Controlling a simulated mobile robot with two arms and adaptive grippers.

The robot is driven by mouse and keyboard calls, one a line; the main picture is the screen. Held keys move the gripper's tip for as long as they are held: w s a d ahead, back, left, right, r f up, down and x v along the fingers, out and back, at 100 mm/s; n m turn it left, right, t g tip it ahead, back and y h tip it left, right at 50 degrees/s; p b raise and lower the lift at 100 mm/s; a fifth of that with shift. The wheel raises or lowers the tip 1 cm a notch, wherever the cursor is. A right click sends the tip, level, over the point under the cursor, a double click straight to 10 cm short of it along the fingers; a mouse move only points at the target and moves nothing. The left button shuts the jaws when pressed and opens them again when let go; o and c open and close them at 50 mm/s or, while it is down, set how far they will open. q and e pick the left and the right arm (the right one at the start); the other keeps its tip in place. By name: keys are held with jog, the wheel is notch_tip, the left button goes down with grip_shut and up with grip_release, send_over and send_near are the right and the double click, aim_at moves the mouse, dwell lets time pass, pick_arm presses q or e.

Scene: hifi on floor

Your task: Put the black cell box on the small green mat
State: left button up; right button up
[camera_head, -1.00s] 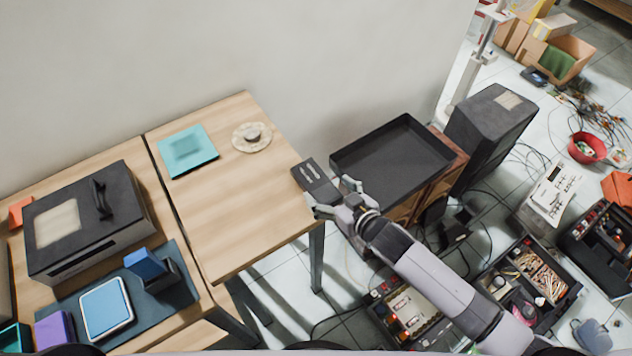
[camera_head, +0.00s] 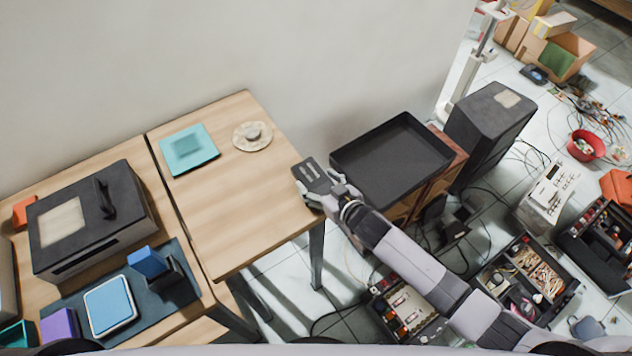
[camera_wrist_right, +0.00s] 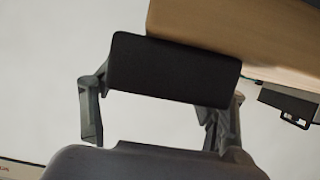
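The black cell box (camera_head: 311,173), with pale marks on top, is in my right gripper (camera_head: 325,190) at the right edge of the wooden table. In the right wrist view the dark box (camera_wrist_right: 175,68) spans the gap between the two fingers (camera_wrist_right: 160,105), which meet its ends. The small green mat (camera_head: 204,157) is a teal square with a darker square in its middle. It lies flat on the back left of that table, left of the box and apart from it. My left gripper is not in view.
A round patterned coaster (camera_head: 263,146) with a small object stands right of the mat. The table's front and middle (camera_head: 240,220) are clear. A large black tray (camera_head: 350,160) is just right of the gripper. A black-topped box with a handle (camera_head: 130,200) stands on the left table.

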jog(key=c, duration=1.1)
jog(key=shift+c, duration=0.9)
jog(key=shift+r, duration=0.1)
